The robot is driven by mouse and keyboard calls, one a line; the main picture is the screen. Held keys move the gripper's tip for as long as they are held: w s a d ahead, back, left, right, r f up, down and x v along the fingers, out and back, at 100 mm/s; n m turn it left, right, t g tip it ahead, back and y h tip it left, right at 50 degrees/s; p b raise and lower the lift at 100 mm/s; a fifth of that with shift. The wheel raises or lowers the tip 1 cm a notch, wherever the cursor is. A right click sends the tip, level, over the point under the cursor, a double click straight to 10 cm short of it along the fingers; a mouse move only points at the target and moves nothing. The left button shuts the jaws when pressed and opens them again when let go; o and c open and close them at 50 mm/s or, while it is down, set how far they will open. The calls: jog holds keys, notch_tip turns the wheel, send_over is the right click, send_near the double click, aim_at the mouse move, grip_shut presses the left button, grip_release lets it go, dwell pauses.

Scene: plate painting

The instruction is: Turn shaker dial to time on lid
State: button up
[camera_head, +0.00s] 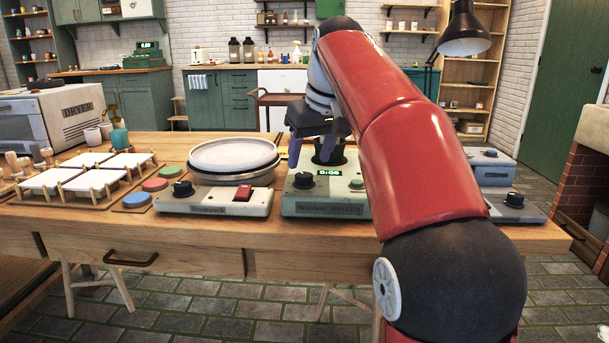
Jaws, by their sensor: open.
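The shaker (325,204) is a pale grey-green box at the front middle of the table. It has a black dial (303,181) on the left of its front, a lit green display (328,173) whose digits are too small to read surely, and a green button (356,184). A dark cup-like part (329,152) stands on its top, partly behind my gripper. My gripper (316,150) is open above the shaker, above the dial and near the dark part. I cannot tell whether it touches anything. No lid with a readable time shows.
Left of the shaker is a box with a black knob and red switch (244,192), with a round pan (234,158) behind it. Coloured discs (137,200) and white tiles on racks (87,180) lie farther left. Another knobbed device (514,199) is right of my arm.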

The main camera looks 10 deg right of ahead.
aim_at(304, 175)
jog(key=shift+b+x, duration=0.5)
jog(key=shift+x, duration=1.8)
jog(key=shift+c, duration=0.4)
jog(key=c, duration=0.9)
jog(key=shift+r+m+p, duration=0.15)
jog(key=shift+m+p, duration=0.15)
jog(key=shift+m, duration=0.1)
jog(key=m+h+p, duration=0.1)
jog(key=m, duration=0.1)
jog(key=m+h+p, duration=0.1)
jog(key=m+p, duration=0.1)
jog(key=shift+a+r, duration=0.1)
jog(key=shift+a, duration=0.1)
jog(key=shift+a+m+h+p, duration=0.15)
jog(key=shift+m+h+p, duration=0.75)
jog(key=shift+m, duration=1.1)
